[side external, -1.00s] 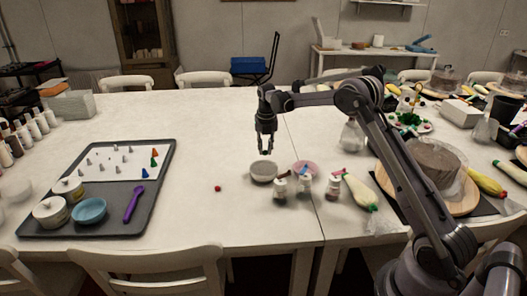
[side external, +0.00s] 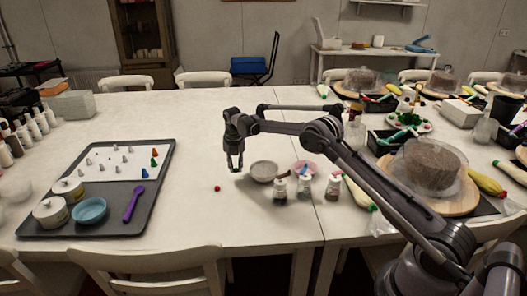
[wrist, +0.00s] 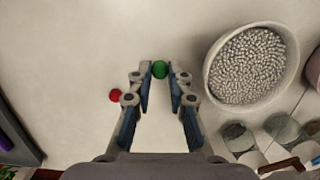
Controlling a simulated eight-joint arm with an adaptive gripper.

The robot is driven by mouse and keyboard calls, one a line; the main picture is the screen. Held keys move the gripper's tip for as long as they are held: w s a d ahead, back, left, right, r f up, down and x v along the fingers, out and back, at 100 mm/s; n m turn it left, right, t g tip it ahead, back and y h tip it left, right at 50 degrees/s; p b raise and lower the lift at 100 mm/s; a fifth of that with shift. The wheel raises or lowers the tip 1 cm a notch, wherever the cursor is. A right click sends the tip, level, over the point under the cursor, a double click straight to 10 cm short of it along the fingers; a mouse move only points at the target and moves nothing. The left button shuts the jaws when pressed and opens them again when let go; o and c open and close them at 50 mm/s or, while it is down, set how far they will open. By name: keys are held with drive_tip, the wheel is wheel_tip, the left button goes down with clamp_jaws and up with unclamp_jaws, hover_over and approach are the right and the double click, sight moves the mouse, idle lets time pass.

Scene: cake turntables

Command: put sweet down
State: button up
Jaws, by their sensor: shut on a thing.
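My gripper (side external: 235,166) is shut on a small round green sweet (wrist: 160,69), which sits between the fingertips in the wrist view. In the side view the gripper hangs over the bare white table, left of the grey bowl. The sweet is too small there to tell clearly, and I cannot tell whether it touches the table. A red sweet (side external: 217,188) lies on the table to the left of the gripper. It also shows in the wrist view (wrist: 115,95), left of the fingers and apart from them.
A bowl of silver beads (wrist: 210,75) stands right of the gripper, with a pink bowl (side external: 315,166) and several small bottles (side external: 280,190) close by. A dark tray (side external: 160,195) with a blue bowl and piping tips is at the left. The table between is mostly clear.

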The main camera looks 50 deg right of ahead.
sight(236, 170)
drive_tip(key=shift+f, duration=1.75)
drive_tip(key=o, duration=0.8)
drive_tip(key=shift+f, duration=0.1)
drive_tip(key=shift+c, duration=0.2)
